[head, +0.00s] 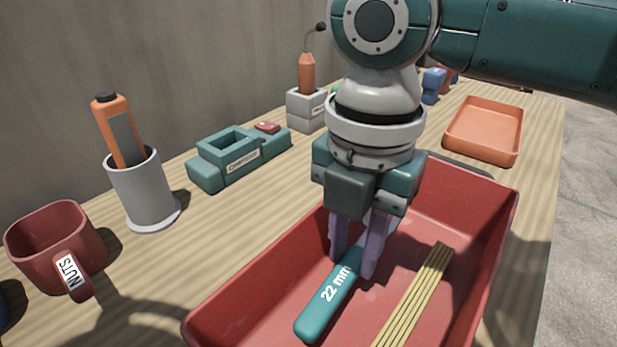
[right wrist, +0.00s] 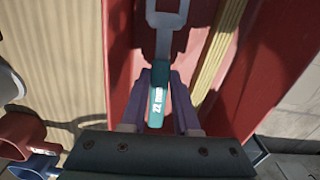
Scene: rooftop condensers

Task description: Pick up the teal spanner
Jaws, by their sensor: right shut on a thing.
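The teal spanner (head: 329,297), marked "22 mm", lies in the red tray (head: 254,269). Its handle points toward the front of the tray in the head view. In the right wrist view the spanner (right wrist: 157,102) shows its teal handle and a grey metal head at the top. My right gripper (head: 354,266) reaches down into the tray and is shut on the spanner's handle, with a purple finger on each side. In the head view the gripper hides the spanner's far end. I cannot tell whether the spanner touches the tray floor. My left gripper is not in view.
Thin yellow rods (head: 416,298) lie in the tray right of the spanner. A red mug (head: 56,243) marked "NUTS", a grey cup (head: 146,190) with an orange tool, and a teal holder (head: 228,160) stand left. An orange tray (head: 484,131) sits at the back right.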

